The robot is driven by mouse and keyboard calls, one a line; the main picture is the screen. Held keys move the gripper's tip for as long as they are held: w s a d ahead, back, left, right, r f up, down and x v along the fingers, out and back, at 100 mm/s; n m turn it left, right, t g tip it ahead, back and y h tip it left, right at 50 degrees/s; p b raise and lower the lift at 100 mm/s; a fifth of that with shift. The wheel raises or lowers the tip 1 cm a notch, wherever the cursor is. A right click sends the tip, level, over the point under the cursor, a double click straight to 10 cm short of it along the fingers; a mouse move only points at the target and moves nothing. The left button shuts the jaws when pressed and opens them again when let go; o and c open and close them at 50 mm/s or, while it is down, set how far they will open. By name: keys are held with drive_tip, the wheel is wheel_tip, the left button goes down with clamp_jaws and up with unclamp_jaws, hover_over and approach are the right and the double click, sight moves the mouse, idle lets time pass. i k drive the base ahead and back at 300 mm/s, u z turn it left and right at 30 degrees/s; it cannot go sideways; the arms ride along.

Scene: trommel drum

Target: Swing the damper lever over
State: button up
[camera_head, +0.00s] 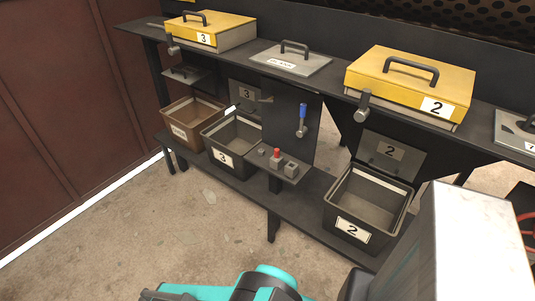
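A small lever with a blue grip (303,111) is mounted on the dark upright panel (283,125) between bins 3 and 2. Its blue grip points up, and a grey metal part shows below it. It is the most lever-like thing here, but no label naming it as the damper lever can be read. Nothing touches it. Teal and dark parts of my arm show at the bottom edge, well below and in front of the panel. My gripper's fingertips do not show.
Yellow boxes 3 (211,30) and 2 (410,84) sit on the upper shelf, with grey handles below. Bins 3 (233,167) and 2 (352,229) stand below. A small control ledge with a red button (277,153) juts out beneath the lever. The floor in front is clear.

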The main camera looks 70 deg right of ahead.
sight(303, 129)
drive_tip(key=z, duration=4.7)
drive_tip(key=i, duration=0.1)
drive_tip(key=u, duration=2.9)
drive_tip(key=k, duration=0.95)
drive_tip(key=u, duration=0.15)
drive_tip(key=i, duration=0.75)
drive_tip(key=z, duration=0.05)
